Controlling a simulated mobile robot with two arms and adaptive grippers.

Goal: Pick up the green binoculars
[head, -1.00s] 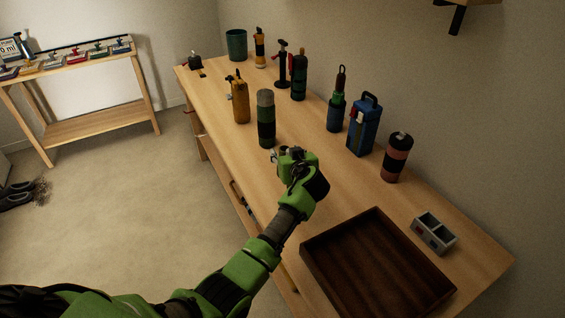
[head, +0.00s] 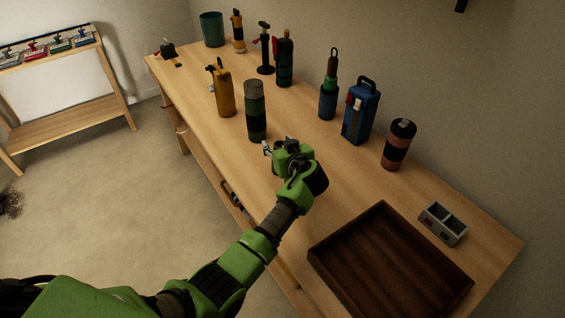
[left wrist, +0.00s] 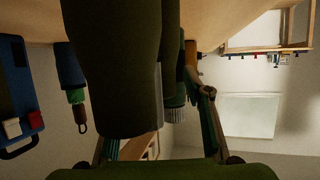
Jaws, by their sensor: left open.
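A dark green upright object with a black band and a grey top (head: 256,112) stands on the table; it seems to be the binoculars, but I see it edge-on and cannot be sure. My left gripper (head: 277,146) is just to its lower right, open and apart from it in the head view. In the left wrist view a large dark green body (left wrist: 112,60) fills the space in front of the gripper, with a second, ribbed-ended part (left wrist: 174,92) beside it. The body hides part of the fingers. My right gripper is not in view.
A yellow bottle (head: 223,92) stands left of the green object. Behind are a blue-green bottle (head: 328,100), a blue case (head: 360,112) and a red-black cylinder (head: 398,146). A brown tray (head: 330,234) and grey box (head: 443,224) are at right. Bare table lies around my gripper.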

